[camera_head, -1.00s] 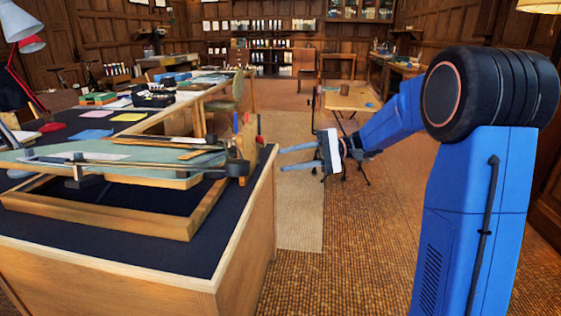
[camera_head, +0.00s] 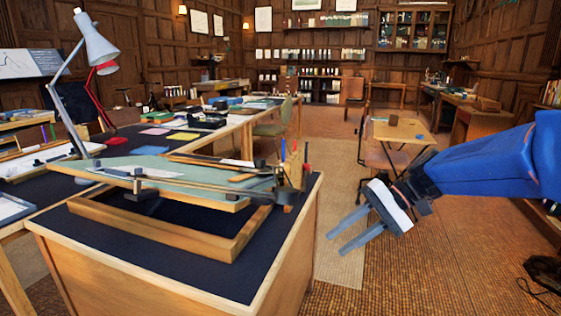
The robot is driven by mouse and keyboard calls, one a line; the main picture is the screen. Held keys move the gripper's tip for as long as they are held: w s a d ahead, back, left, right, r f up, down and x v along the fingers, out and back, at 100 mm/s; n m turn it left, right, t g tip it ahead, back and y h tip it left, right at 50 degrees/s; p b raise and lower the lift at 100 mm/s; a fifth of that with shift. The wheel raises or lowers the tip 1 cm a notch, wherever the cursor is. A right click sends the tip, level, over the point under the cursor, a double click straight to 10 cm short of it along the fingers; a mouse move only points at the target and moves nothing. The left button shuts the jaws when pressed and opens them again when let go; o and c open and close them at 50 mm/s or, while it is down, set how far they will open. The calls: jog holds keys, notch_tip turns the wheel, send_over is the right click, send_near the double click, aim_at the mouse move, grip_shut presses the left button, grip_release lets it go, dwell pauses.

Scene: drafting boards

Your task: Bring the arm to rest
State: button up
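My gripper (camera_head: 349,237) is at the right of the head view, at the end of my blue arm. Its two grey fingers are apart, with nothing between them. They point left and slightly down, over the floor beside the near desk (camera_head: 170,275). A visible gap separates the fingertips from the desk's right edge. My arm reaches in from the right edge of the picture.
A tilted green drafting board (camera_head: 190,172) on a wooden frame stands on the near desk. A wooden pen holder (camera_head: 291,180) is at its right corner. A small table (camera_head: 402,132) stands beyond my gripper. Brown floor (camera_head: 430,270) lies open below my arm.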

jog(key=s+d+f+n+t+h, duration=0.1)
jog(key=s+d+f+t+h, duration=0.2)
jog(key=s+d, duration=0.4)
jog(key=s+d+f+n+t+h, duration=0.1)
jog(key=s+d+f+t+h, duration=0.2)
jog(key=s, duration=0.7)
jog(key=d+f+h, duration=0.2)
jog(key=d+h, duration=0.1)
jog(key=h, duration=0.1)
jog(key=shift+s+d, duration=0.25)
jog(key=shift+d, duration=0.1)
